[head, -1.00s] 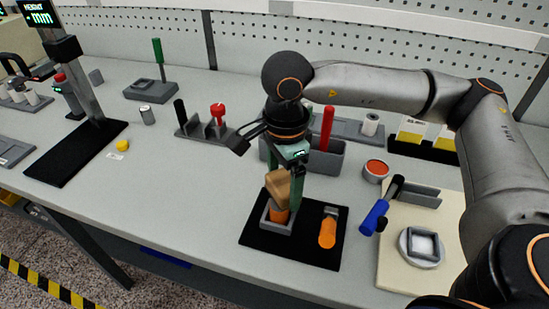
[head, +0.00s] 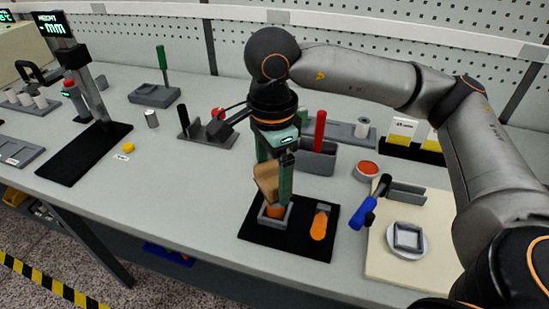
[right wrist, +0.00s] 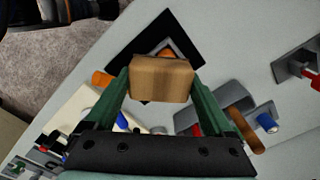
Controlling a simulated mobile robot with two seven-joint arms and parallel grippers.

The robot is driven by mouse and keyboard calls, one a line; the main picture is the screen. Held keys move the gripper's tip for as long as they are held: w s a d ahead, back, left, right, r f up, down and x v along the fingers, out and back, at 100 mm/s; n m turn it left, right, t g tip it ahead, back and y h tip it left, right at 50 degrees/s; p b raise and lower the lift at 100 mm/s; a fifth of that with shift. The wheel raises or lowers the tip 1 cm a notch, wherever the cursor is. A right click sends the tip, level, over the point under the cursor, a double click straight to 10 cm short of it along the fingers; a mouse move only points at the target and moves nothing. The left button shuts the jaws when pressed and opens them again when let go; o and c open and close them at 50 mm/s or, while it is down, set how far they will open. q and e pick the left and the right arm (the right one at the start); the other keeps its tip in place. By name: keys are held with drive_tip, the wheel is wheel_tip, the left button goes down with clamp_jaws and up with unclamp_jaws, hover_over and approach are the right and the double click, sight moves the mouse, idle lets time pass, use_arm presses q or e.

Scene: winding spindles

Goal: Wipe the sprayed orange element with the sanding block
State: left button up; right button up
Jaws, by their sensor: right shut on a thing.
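The sanding block, a tan wooden-looking block (head: 267,177), is clamped between the green fingers of my right gripper (head: 275,182). It is tilted and sits just above or against the orange element (head: 276,211); I cannot tell whether they touch. This element stands in a square grey holder (head: 262,217) on a black mat (head: 257,237). In the right wrist view the block (right wrist: 160,80) fills the space between both fingertips and hides most of the orange element (right wrist: 168,53). A second orange piece (head: 319,225) lies on the mat to the right. My left gripper is not in view.
A blue-handled tool (head: 364,212) and a cream board (head: 385,262) with a round grey-white piece (head: 407,238) are to the right.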

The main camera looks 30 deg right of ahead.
drive_tip(key=shift+r+p, duration=0.4)
drive_tip(key=shift+r, duration=0.6)
drive_tip(key=shift+a, duration=0.1)
